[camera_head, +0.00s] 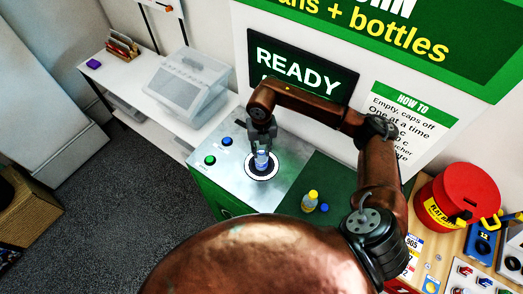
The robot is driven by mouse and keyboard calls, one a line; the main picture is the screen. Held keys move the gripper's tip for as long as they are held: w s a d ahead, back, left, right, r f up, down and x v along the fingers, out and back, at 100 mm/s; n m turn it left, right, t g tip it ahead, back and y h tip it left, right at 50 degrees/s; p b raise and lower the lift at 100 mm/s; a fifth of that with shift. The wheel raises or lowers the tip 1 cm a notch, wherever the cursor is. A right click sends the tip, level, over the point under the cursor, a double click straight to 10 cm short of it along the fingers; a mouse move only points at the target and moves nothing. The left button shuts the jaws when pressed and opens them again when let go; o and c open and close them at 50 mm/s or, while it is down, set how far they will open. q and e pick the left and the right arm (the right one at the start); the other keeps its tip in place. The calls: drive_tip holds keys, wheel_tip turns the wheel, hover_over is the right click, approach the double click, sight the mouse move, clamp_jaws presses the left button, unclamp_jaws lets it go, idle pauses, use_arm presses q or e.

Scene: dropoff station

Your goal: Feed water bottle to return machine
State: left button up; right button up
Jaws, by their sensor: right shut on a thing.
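The water bottle (262,160) is clear with a blue part and stands about upright below my right gripper (262,147). My right gripper points down and is shut on the bottle. The bottle is over the round dark-and-white ringed opening (262,176) in the metal top of the return machine (236,174). I cannot tell how far it is inside the opening. The machine's screen (300,72) reads READY. My left gripper is not in view.
A red container (456,196) stands on the wooden table at right.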

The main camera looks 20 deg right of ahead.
sight(262, 157)
drive_tip(key=shift+f+b, duration=1.75)
drive_tip(key=shift+f, duration=0.35)
drive_tip(key=shift+c, duration=0.2)
idle(0.6)
drive_tip(key=o, duration=0.9)
drive_tip(key=o, duration=0.4)
